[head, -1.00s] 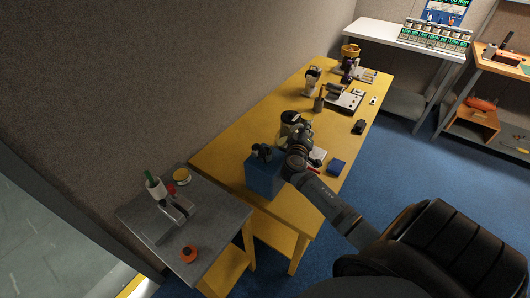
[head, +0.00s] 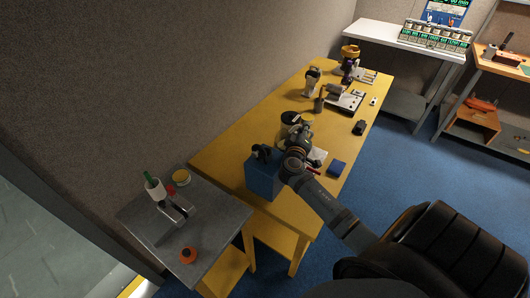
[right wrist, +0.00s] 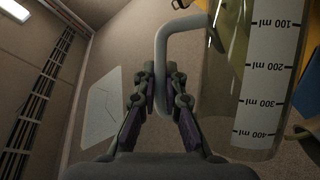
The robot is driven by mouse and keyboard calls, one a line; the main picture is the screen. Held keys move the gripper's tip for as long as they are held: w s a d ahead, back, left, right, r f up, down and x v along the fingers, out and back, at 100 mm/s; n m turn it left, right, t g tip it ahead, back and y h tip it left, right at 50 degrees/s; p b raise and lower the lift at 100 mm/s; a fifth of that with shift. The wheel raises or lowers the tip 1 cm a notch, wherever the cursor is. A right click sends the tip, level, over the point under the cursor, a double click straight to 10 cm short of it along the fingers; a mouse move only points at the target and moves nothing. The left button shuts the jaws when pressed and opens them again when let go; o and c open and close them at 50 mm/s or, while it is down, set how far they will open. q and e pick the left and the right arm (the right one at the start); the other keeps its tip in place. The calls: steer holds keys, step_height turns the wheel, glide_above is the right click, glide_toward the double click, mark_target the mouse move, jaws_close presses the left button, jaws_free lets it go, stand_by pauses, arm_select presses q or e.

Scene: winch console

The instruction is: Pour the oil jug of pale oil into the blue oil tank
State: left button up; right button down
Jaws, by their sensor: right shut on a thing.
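The blue oil tank (head: 264,180) stands at the near left end of the yellow table, with dark fittings (head: 261,153) on its top. My right gripper (head: 297,136) is just behind and to the right of the tank. In the right wrist view, my right gripper (right wrist: 160,95) is shut on the pale curved handle of the oil jug (right wrist: 273,85). The jug is clear, with a white scale marked in ml. In the head view the jug is partly hidden by my gripper, and I cannot tell its exact tilt. My left gripper is not in view.
The yellow table (head: 225,150) also holds a blue block (head: 337,167), a dark small item (head: 360,127) and several devices farther back. A grey side table (head: 220,222) at the near left carries a green-topped bottle, a yellow tin (head: 181,178) and an orange knob (head: 187,255).

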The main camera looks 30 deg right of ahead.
steer(key=shift+r, duration=0.2)
steer(key=shift+w+a+r+n, duration=0.15)
steer(key=shift+a+r+n, duration=0.1)
steer(key=shift+a+n, duration=0.05)
stand_by(0.7)
steer(key=shift+a+r, duration=0.1)
steer(key=shift+r, duration=0.05)
stand_by(0.3)
steer(key=shift+r+n, duration=0.1)
steer(key=shift+n, duration=0.2)
steer(key=shift+w+a+r+n+t+h+p, duration=0.4)
steer(key=shift+a+r+n+t+h, duration=0.1)
steer(key=shift+a+r+n, duration=0.25)
stand_by(1.3)
steer(key=shift+w+a+r+n+t+b, duration=0.15)
steer(key=shift+w+a+n+b, duration=0.15)
steer(key=shift+a+b, duration=0.2)
steer(key=shift+w+a+r+n+t+b, duration=0.2)
steer(key=shift+a+n+b, duration=0.15)
steer(key=shift+a, duration=0.25)
stand_by(0.3)
steer(key=shift+w+a, duration=0.15)
steer(key=shift+a, duration=0.1)
steer(key=shift+w+a+r+n+h+b, duration=0.2)
steer(key=shift+a+n+h+b, duration=0.1)
steer(key=shift+n+b, duration=0.15)
